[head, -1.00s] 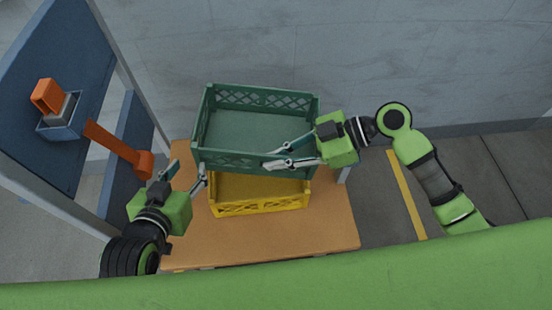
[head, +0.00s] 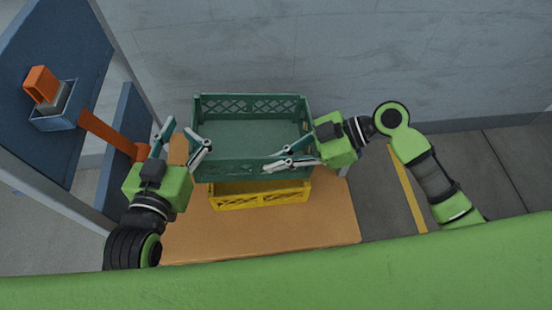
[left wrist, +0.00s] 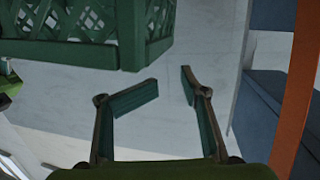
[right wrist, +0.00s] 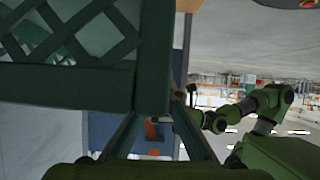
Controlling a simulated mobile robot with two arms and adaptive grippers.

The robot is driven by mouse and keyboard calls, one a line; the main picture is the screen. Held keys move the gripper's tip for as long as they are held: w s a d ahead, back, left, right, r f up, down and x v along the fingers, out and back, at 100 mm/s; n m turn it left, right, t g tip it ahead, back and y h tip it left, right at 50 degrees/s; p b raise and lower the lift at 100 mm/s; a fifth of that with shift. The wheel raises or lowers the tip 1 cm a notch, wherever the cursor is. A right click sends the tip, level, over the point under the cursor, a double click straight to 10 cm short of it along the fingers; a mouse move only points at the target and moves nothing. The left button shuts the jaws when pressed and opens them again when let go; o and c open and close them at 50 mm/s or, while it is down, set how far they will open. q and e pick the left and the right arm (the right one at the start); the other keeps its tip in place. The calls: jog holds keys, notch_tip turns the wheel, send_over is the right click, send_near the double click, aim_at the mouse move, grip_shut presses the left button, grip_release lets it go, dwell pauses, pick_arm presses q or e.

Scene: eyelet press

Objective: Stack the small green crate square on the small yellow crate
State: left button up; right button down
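The green crate (head: 250,168) is open-topped with lattice walls. In the head view it lies over the yellow crate (head: 262,198), shifted toward the back and slightly left, so the yellow front wall shows below it. Whether it rests on it cannot be told. My left gripper (head: 182,138) is open and empty by the green crate's left side; in the left wrist view the crate (left wrist: 160,35) is outside its fingers. My right gripper (head: 280,160) is at the green crate's front right corner, fingers on either side of the wall; their grip is unclear.
Both crates are over an orange-brown table (head: 325,225), with bare top in front and to the right. A blue rack (head: 60,120) with an orange-handled press stands at the left, its orange lever (head: 112,135) near my left gripper. A grey wall is behind.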

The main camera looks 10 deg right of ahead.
pick_arm(q)
jog(key=shift+w+d+r+t, duration=0.15)
jog(key=shift+r+t, duration=0.2)
jog(key=shift+r, duration=0.3)
jog(key=shift+w+d+r+t, duration=0.1)
jog(key=shift+r+t, duration=0.25)
jog(key=shift+r, duration=0.25)
pick_arm(e)
jog(key=shift+w+f, duration=0.1)
jog(key=shift+f, duration=0.2)
jog(key=shift+f+b, duration=0.35)
jog(key=shift+b, duration=0.15)
jog(key=shift+f, duration=0.3)
jog(key=shift+f+b, duration=0.4)
jog(key=shift+b, duration=0.2)
jog(key=shift+f+b, duration=0.5)
jog(key=shift+f, duration=0.1)
pick_arm(q)
jog(key=s+r+t+h, duration=0.2)
jog(key=s+r+t, duration=0.1)
jog(key=r, duration=0.5)
jog(key=s+r+t+h, duration=0.2)
jog(key=s+r+t, duration=0.1)
jog(key=r+t, duration=0.3)
jog(key=shift+s+d+r+b, duration=0.2)
jog(key=shift+s+r+b, duration=0.15)
jog(key=shift+r, duration=0.8)
pick_arm(e)
jog(key=shift+f, duration=0.55)
